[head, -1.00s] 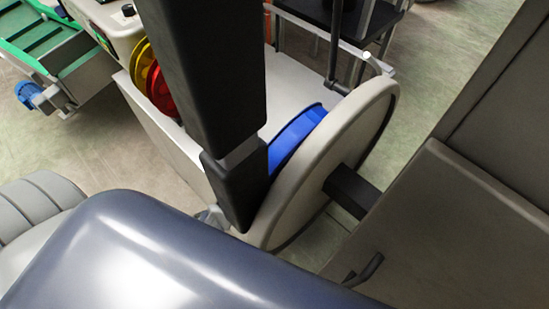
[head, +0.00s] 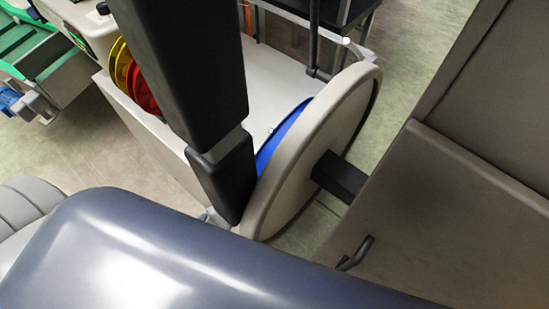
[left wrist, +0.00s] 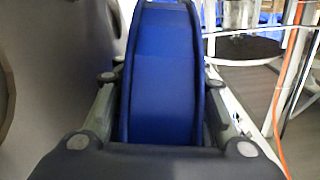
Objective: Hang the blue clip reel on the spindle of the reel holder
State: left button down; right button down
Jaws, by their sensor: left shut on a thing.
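The blue clip reel (left wrist: 163,70) fills the middle of the left wrist view, between the two fingers of my left gripper (left wrist: 160,92), which is shut on it. In the head view only a blue sliver of the reel (head: 279,138) shows, close beside the inner face of a large beige disc (head: 325,130), apparently part of the reel holder. The spindle is hidden, so I cannot tell whether the reel is around it. My right gripper is not in view.
A black bar (head: 340,178) joins the disc to a grey cabinet (head: 450,200) at the right. Yellow (head: 121,66) and red (head: 143,88) reels hang by the machine at the left. A pale panel (head: 285,75) lies behind the blue reel.

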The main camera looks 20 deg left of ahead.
pick_arm(q)
jog(key=shift+f, duration=0.2)
jog(key=c, duration=1)
grip_release()
jog(key=shift+c, duration=0.2)
jog(key=shift+o, duration=0.5)
jog(key=shift+s+a, duration=0.25)
jog(key=shift+s, duration=0.35)
jog(key=v, duration=1)
jog(key=shift+s, duration=0.4)
jog(key=shift+a+r, duration=0.1)
